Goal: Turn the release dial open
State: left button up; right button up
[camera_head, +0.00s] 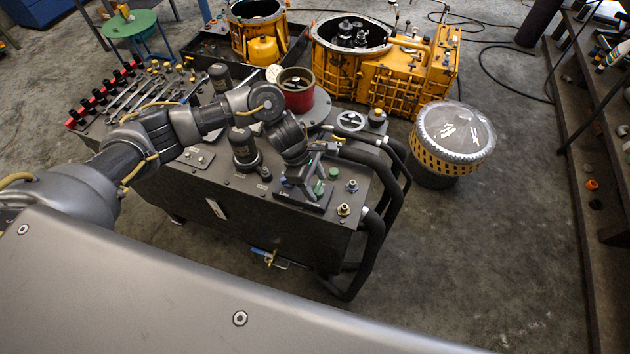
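My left arm reaches in from the left over a dark machine cabinet (225,172). My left gripper (308,186) points down at a small dark panel with a white label (283,196) at the cabinet's right end. Its fingertips are small and overlap the panel, so I cannot tell whether they are open or touch anything. Green round parts (333,173) sit just right of the gripper. No release dial shows clearly there; the gripper may hide it. A round light-faced fitting (350,121) sits further back on the cabinet. My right gripper is out of view.
A red-sided round part (297,95) and dark cylinders (244,148) stand on the cabinet top. Wrenches (150,92) lie at its left end. Yellow housings (385,75) are behind. Black hoses (385,195) curve along the right side. A clear-topped yellow drum (452,150) stands right, with open floor nearby.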

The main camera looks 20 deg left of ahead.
pick_arm(q)
jog(key=c, duration=0.8)
jog(key=shift+o, duration=0.2)
